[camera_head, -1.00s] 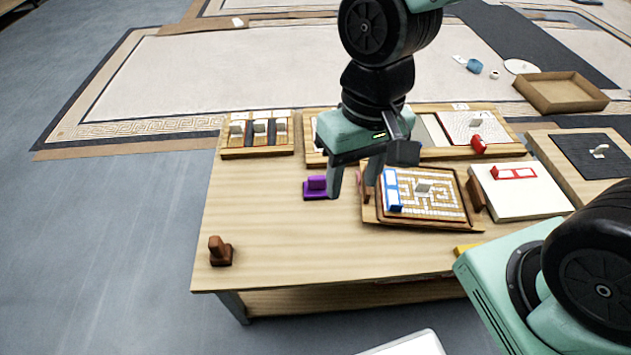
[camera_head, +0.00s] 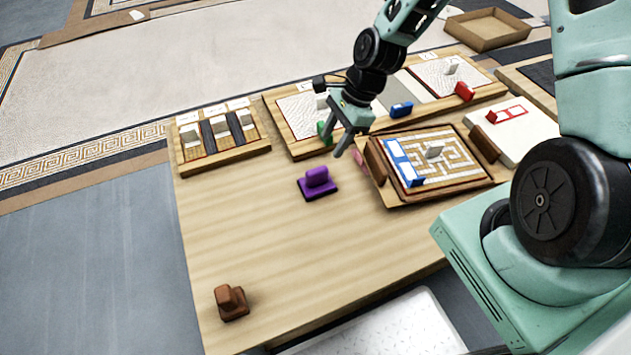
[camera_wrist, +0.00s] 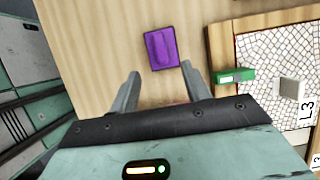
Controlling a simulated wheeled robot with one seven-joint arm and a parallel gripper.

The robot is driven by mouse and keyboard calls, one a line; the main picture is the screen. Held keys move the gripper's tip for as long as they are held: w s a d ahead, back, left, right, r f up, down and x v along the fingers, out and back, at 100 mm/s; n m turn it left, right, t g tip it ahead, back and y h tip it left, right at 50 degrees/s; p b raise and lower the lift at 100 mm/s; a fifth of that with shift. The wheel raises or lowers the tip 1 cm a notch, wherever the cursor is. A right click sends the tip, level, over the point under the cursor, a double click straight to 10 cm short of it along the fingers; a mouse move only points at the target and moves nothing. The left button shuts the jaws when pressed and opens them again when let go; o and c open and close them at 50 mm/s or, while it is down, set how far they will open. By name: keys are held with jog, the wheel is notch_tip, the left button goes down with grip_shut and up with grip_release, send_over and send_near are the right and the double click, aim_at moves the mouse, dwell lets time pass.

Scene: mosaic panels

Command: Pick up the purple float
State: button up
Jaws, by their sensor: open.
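The purple float (camera_head: 317,182) lies on the wooden table, with a flat base and a raised block handle on top. In the wrist view the purple float (camera_wrist: 162,48) lies beyond the fingertips, about midway between their lines. My gripper (camera_head: 348,148) is open and empty, above the table, up and to the right of the float in the head view. Its two fingers show apart in the wrist view (camera_wrist: 163,80). Nothing hides the float.
A green float (camera_wrist: 234,76) stands close right of the purple one in the wrist view. A brown float (camera_head: 230,302) sits at the near left. The mosaic panel with a blue float (camera_head: 404,163) is to the right. Table left and front (camera_head: 250,230) is clear.

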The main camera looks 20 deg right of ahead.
aim_at(318, 170)
jog(key=b+x, duration=0.2)
jog(key=x, duration=1)
jog(key=shift+a+f, duration=0.15)
jog(key=shift+f, duration=0.25)
grip_shut()
